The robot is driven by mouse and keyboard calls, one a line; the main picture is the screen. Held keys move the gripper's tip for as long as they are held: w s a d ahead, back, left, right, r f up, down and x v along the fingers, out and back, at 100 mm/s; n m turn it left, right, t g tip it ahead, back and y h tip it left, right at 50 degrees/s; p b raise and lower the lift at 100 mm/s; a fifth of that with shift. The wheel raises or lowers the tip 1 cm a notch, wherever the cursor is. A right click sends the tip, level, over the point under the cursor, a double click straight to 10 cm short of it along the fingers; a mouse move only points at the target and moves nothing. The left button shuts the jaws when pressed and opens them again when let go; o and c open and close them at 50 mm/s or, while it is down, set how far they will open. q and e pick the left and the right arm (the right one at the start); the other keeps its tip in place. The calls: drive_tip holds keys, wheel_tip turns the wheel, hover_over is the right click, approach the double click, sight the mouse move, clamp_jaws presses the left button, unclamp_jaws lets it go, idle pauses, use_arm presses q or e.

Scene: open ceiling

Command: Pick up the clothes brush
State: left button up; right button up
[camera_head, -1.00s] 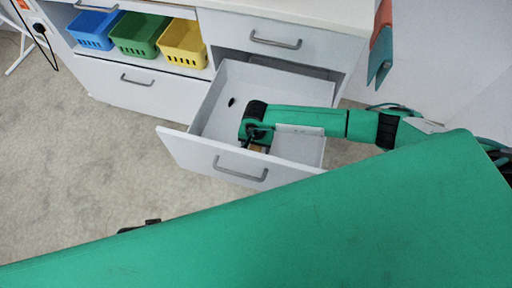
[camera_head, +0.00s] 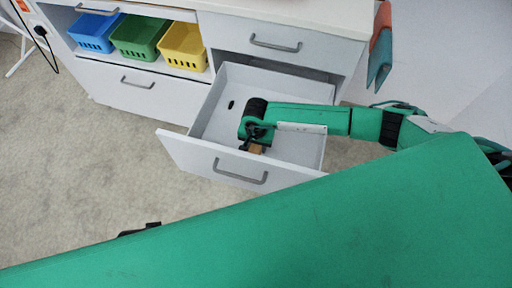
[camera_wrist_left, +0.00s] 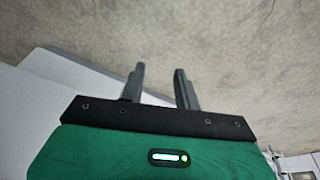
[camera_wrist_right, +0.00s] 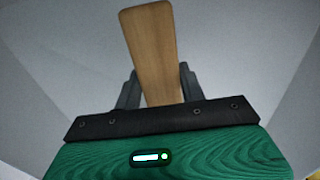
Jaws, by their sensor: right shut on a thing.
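The clothes brush (camera_wrist_right: 151,45) shows in the right wrist view as a flat, light-brown wooden piece standing out between the fingers. In the head view only a small tan part of it (camera_head: 256,149) shows beneath my right gripper (camera_head: 250,145), inside the open drawer. In the right wrist view my right gripper (camera_wrist_right: 158,88) is shut on the brush, one finger on each side. The rest of the brush is hidden. My left gripper (camera_wrist_left: 160,88) is open and empty above the floor in the left wrist view.
The open drawer (camera_head: 212,158) has raised walls around my right gripper. A small dark item (camera_head: 231,104) lies in it. Blue (camera_head: 94,31), green (camera_head: 139,37) and yellow (camera_head: 183,46) baskets stand on a shelf at left.

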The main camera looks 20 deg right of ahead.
sight(256, 146)
wheel_tip(256, 146, up, 18)
idle(0.3)
drive_tip(key=shift+f, duration=0.15)
